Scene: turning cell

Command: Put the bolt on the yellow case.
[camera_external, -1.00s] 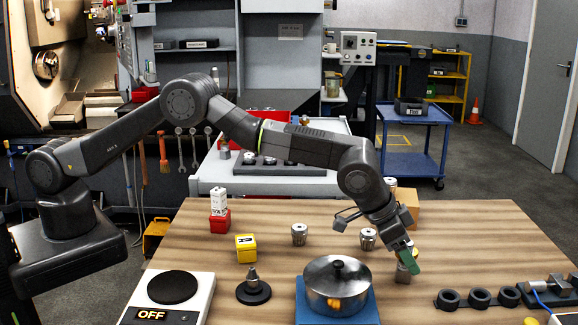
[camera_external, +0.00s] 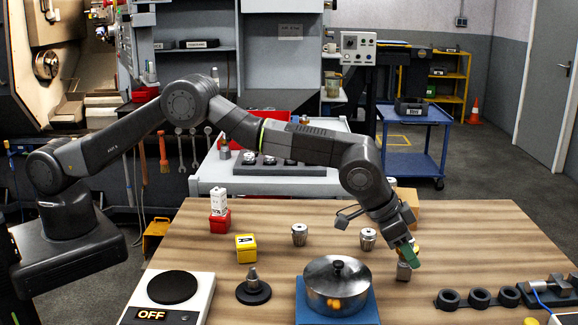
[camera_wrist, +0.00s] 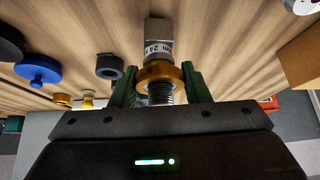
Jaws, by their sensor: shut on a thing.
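The bolt (camera_wrist: 158,38) has a grey block-like head with printed marks, a brass-coloured collar (camera_wrist: 160,72) and a threaded shank. My gripper (camera_wrist: 160,90) has its green fingers on either side of the collar and shank, shut on the bolt. In the external view my gripper (camera_external: 408,248) points down over the right half of the table, and the bolt's grey head (camera_external: 404,271) shows below the fingers. I cannot tell whether the head touches the table. The yellow case (camera_external: 246,249), a small box with a black mark, stands on the table left of centre, far from my gripper.
A lidded pot (camera_external: 337,292) on a blue base stands between my gripper and the yellow case's side. A hotplate (camera_external: 175,288) marked OFF, a dark cone-topped stand (camera_external: 253,291), a red case (camera_external: 220,222) and metal cylinders (camera_external: 299,234) stand nearby. Dark rings (camera_external: 480,297) lie right.

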